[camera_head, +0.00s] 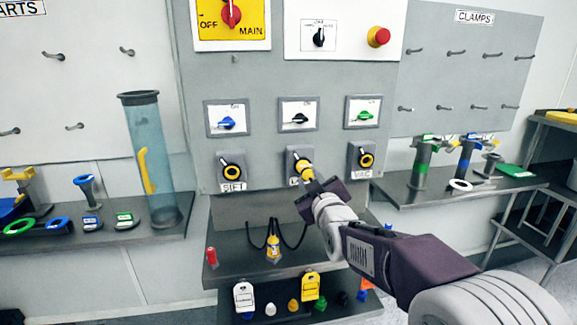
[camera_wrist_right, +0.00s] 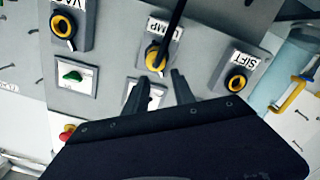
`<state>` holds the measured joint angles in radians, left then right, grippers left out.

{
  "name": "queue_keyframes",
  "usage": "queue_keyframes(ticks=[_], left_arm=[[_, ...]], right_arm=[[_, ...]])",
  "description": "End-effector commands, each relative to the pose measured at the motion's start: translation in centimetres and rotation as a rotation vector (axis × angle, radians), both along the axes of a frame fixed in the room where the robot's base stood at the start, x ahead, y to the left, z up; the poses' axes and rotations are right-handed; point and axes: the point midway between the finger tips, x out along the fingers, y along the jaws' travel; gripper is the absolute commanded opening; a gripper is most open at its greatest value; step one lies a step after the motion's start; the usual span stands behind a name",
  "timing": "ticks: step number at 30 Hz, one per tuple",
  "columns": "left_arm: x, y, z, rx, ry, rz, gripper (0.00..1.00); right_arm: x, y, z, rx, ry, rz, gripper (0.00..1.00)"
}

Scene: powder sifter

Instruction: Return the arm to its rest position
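My right arm reaches in from the lower right in the head view. Its dark gripper (camera_head: 314,185) is at the middle socket of the grey panel (camera_head: 240,100). A yellow plug (camera_head: 304,170) sits at that socket. In the right wrist view, which is upside down, my right gripper (camera_wrist_right: 159,77) has its two fingers apart, with nothing held between them. The yellow plug (camera_wrist_right: 155,55) with a black cable (camera_wrist_right: 175,22) is just beyond the fingertips. The fingers partly cover a switch plate. My left gripper is not in view.
Yellow-ringed sockets (camera_head: 231,171) (camera_head: 366,159) flank the middle one. Several switches and a red button (camera_head: 379,37) are above. A clear blue tube (camera_head: 150,170) stands left; clamps stand on the right bench (camera_head: 400,192).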

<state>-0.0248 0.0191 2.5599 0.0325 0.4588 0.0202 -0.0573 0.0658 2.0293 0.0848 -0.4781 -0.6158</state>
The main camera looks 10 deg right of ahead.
Motion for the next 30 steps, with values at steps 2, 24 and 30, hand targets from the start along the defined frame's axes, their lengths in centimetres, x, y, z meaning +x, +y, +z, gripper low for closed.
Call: queue_keyframes(ticks=[2, 24, 30], left_arm=[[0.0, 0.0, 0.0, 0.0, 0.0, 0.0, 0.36], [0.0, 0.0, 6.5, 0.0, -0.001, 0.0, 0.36], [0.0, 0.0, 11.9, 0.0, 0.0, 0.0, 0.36]], right_arm=[[-1.5, -0.4, -5.1, 0.009, 0.142, -0.004, 0.31], [-30.4, -1.2, -26.1, 0.449, 1.393, -0.429, 0.31], [-30.3, -1.2, -20.7, 0.449, 1.39, -0.428, 0.31]])
